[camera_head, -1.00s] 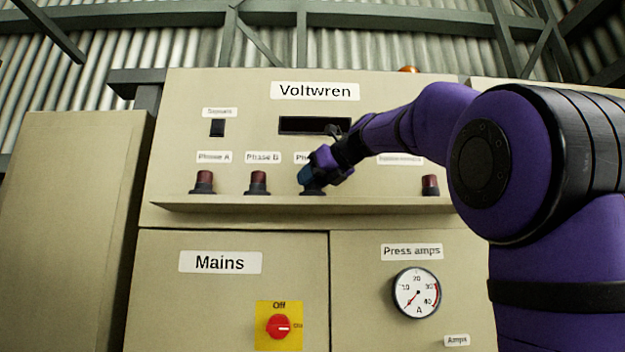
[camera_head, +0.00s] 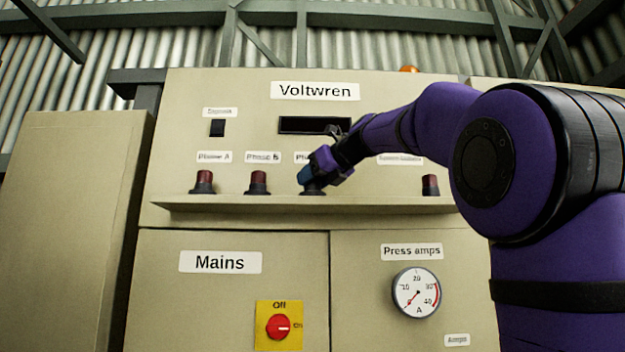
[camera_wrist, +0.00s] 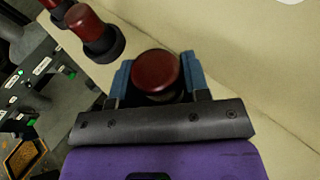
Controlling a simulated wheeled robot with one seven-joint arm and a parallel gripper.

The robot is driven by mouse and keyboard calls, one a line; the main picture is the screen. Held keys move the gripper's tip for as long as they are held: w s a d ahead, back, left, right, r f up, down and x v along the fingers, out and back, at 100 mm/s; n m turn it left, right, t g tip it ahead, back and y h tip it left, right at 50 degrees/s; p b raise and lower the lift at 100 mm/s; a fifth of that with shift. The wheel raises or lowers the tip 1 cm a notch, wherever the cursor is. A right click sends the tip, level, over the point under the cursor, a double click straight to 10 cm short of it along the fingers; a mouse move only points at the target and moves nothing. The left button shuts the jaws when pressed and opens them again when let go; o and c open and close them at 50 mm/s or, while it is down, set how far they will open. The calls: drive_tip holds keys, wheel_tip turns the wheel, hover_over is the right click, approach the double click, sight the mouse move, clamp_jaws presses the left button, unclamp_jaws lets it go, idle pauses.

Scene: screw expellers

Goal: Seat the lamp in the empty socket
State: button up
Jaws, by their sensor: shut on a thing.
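In the wrist view a dark red lamp (camera_wrist: 157,72) with a rounded top sits between the two blue fingertips of my gripper (camera_wrist: 158,78), which is shut on it. In the head view my gripper (camera_head: 314,172) is at the third position on the shelf, under a partly covered label starting "Ph". The black socket (camera_head: 312,192) shows just below the fingertips. The lamp is hidden by my fingers in the head view. I cannot tell whether the lamp's base is fully down in the socket.
Red lamps in black sockets stand to the left under Phase A (camera_head: 203,182) and Phase B (camera_head: 258,182). Another red lamp (camera_head: 430,185) stands to the right. The shelf (camera_head: 380,203) runs below them. A red Mains switch (camera_head: 279,326) and an ammeter (camera_head: 416,292) are lower down.

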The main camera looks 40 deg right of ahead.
drive_tip(key=shift+f, duration=0.6)
drive_tip(key=o, duration=0.7)
drive_tip(key=shift+c, duration=0.2)
drive_tip(key=v, duration=1.1)
drive_tip(key=shift+s, duration=0.1)
idle(0.7)
